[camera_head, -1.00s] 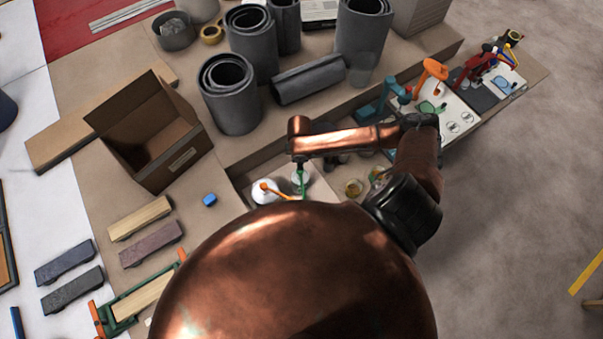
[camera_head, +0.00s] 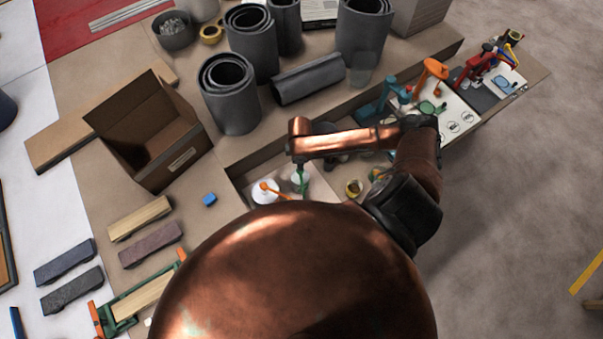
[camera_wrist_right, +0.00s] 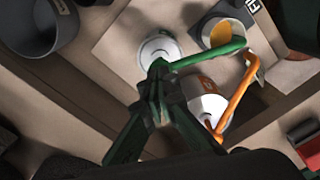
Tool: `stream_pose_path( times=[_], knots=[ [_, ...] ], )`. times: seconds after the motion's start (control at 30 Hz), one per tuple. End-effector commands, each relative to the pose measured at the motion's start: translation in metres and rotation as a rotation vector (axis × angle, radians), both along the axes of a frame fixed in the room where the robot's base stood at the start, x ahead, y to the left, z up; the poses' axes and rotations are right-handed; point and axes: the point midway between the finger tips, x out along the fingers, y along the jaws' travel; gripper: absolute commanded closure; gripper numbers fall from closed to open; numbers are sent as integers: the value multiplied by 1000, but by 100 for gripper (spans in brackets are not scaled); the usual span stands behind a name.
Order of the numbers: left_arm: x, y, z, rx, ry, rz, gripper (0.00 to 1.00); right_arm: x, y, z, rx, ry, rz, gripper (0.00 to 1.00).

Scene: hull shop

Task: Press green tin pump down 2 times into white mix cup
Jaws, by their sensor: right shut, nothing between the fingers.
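The green pump (camera_wrist_right: 205,54) has a white tin (camera_wrist_right: 160,47) under it, and its spout reaches right in the wrist view. The spout's end lies over a pale-rimmed cup (camera_wrist_right: 218,33) with yellow-orange inside. That cup appears to be the white mix cup, but I cannot be sure. My right gripper (camera_wrist_right: 158,72) is shut and empty, its tips at the pump's head; the tips hide the pump's top, and I cannot tell whether they touch. In the head view the green pump (camera_head: 301,183) shows below my right wrist. My left gripper is not in view.
An orange pump (camera_wrist_right: 236,97) on a white tin stands close beside. A cardboard box (camera_head: 150,135), grey rolls (camera_head: 231,100) and a blue block (camera_head: 210,199) lie to the left and behind. More coloured pumps (camera_head: 430,75) stand at the far right.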

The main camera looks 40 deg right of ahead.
Motion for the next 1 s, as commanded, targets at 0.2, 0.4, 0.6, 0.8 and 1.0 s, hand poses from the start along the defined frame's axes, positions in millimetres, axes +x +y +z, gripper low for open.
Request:
stream_pose_path(
  times=[0.2, 0.4, 0.6, 0.8, 1.0],
  knots=[
    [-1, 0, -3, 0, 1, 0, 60, 0, 1, -8, 1, 0, 0, 100],
    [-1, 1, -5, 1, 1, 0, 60, 0, 1, -15, 2, 1, 0, 100],
    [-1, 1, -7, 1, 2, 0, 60, -1, 1, -22, 1, 2, 0, 100],
    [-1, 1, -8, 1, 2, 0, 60, -1, 0, -25, 1, 2, 0, 100],
    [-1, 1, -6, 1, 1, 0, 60, -1, 0, -23, 0, 2, 0, 100]
  ],
)
